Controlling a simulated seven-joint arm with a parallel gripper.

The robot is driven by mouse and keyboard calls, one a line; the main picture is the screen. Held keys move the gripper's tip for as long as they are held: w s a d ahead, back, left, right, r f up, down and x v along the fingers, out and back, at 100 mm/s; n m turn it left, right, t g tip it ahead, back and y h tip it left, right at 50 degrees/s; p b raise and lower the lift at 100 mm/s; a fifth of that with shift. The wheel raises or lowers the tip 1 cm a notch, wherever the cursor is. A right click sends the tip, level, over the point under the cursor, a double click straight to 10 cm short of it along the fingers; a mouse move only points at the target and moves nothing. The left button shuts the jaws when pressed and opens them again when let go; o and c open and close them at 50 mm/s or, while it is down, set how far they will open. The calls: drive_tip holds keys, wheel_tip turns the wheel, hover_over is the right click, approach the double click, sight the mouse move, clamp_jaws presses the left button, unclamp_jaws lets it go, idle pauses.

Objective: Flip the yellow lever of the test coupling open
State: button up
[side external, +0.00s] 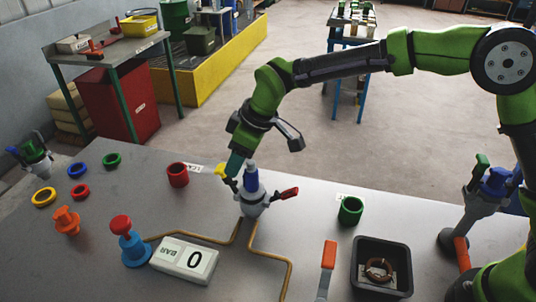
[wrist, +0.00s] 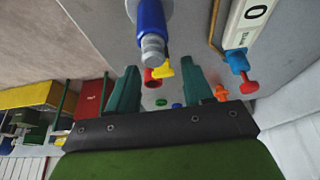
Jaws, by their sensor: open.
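The test coupling (side external: 253,197) stands upright on the grey bench, a grey body with a blue top (side external: 251,178). Its yellow lever (side external: 220,170) sticks out on the left and its red lever (side external: 288,193) on the right. My gripper (side external: 235,170) points down at the coupling's left side, close to the yellow lever; contact cannot be told. In the wrist view the open teal fingers (wrist: 158,70) lie on either side of the yellow lever (wrist: 163,68), with the blue top (wrist: 151,25) above it in the picture. The fingertips are partly hidden in the side view.
A red cup (side external: 178,175) stands left of the coupling and a green cup (side external: 350,210) to its right. A gauge box (side external: 184,259) reading 0 and a blue post with red knob (side external: 128,242) stand in front. Brown pipes run along the bench.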

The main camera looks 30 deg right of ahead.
drive_tip(key=v, duration=1.2)
drive_tip(key=s+d+f+m+h, duration=0.1)
drive_tip(key=s+d+f+m, duration=0.1)
drive_tip(key=s+d+m, duration=0.2)
drive_tip(key=s+d+f+m+h, duration=0.1)
drive_tip(key=s+d+m, duration=0.3)
drive_tip(key=s+d, duration=0.4)
drive_tip(key=shift+s+d+f, duration=0.25)
drive_tip(key=shift+s+f, duration=0.6)
drive_tip(key=shift+s, duration=1.1)
